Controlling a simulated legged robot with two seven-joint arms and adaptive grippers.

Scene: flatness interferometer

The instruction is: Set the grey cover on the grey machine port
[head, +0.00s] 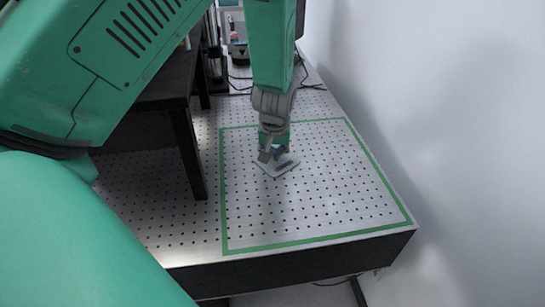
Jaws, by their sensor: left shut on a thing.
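My left gripper (271,152) points down over the perforated tabletop, inside the green outlined area. It is shut on a small, flat, light grey piece with a dark mark, which looks like the grey cover (285,166). The fingers hide part of the cover. I cannot tell whether the cover touches the table or is held just above it. I cannot make out the grey machine port in this view. My right gripper is not in view.
The perforated metal table (330,205) is mostly bare inside the green outline. A dark stand (187,150) rises on the left. Equipment (238,45) and cables are at the back. A white wall (430,110) runs along the right.

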